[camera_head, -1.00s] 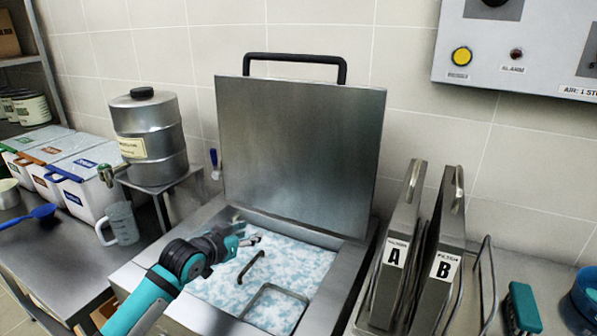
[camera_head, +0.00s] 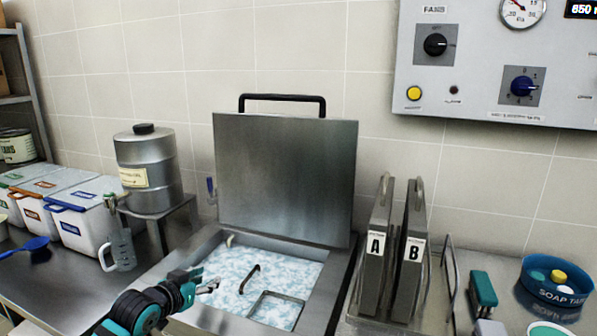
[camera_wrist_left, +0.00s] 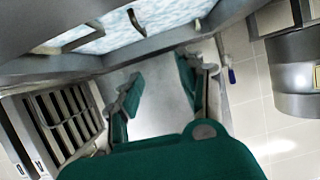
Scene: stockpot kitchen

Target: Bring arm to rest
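My left gripper (camera_head: 204,284) shows at the lower left of the head view, over the near left rim of the open metal vat (camera_head: 215,322). Its fingers are apart and nothing is between them in the left wrist view (camera_wrist_left: 160,86). The vat holds a mottled blue-white surface (camera_head: 232,265), with a dark curved handle (camera_head: 250,277) and a square metal frame (camera_head: 275,310) in it. The vat's lid (camera_head: 285,180) stands open and upright behind. My right gripper is out of view.
Panels A (camera_head: 376,262) and B (camera_head: 411,265) stand upright right of the vat. A teal-handled item (camera_head: 482,290) and a blue tub (camera_head: 552,296) are farther right. A metal canister (camera_head: 150,185), a clear jug (camera_head: 121,250) and white bins (camera_head: 82,232) are left.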

